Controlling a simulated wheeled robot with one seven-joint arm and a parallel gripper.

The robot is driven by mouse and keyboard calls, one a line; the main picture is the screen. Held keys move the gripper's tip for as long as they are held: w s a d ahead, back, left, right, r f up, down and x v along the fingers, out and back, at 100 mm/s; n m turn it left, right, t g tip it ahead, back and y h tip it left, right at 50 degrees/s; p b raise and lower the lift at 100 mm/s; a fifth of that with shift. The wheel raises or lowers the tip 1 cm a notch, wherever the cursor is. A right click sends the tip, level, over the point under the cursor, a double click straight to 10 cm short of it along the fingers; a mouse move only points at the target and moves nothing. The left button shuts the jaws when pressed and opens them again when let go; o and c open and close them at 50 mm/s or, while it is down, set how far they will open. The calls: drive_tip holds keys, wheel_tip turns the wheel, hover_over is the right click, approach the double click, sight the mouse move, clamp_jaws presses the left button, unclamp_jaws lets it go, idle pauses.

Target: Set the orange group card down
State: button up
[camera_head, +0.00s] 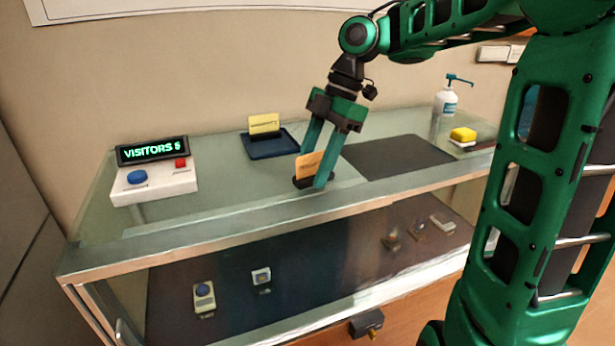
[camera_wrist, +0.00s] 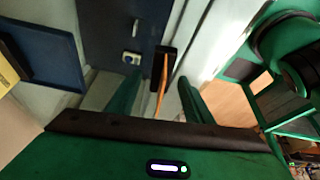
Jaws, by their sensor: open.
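The orange group card (camera_head: 307,165) stands upright in a small black holder (camera_head: 300,184) near the front edge of the glass counter. My gripper (camera_head: 314,168) is open, with its green fingers on either side of the card. In the wrist view, the orange card (camera_wrist: 161,88) shows edge-on between the two fingers (camera_wrist: 159,78), with a gap on each side. Its lower edge meets the slot of the black holder (camera_wrist: 165,58). The card's lower part is partly hidden by a finger in the head view.
A dark blue tray (camera_head: 285,152) with a yellow card (camera_head: 264,124) in a holder is behind. A visitor counter box (camera_head: 155,184) stands left. A dark mat (camera_head: 400,156), yellow block (camera_head: 463,134) and pump bottle (camera_head: 446,104) are right. Exhibits lie under the glass.

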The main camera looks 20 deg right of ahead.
clamp_jaws()
idle(0.3)
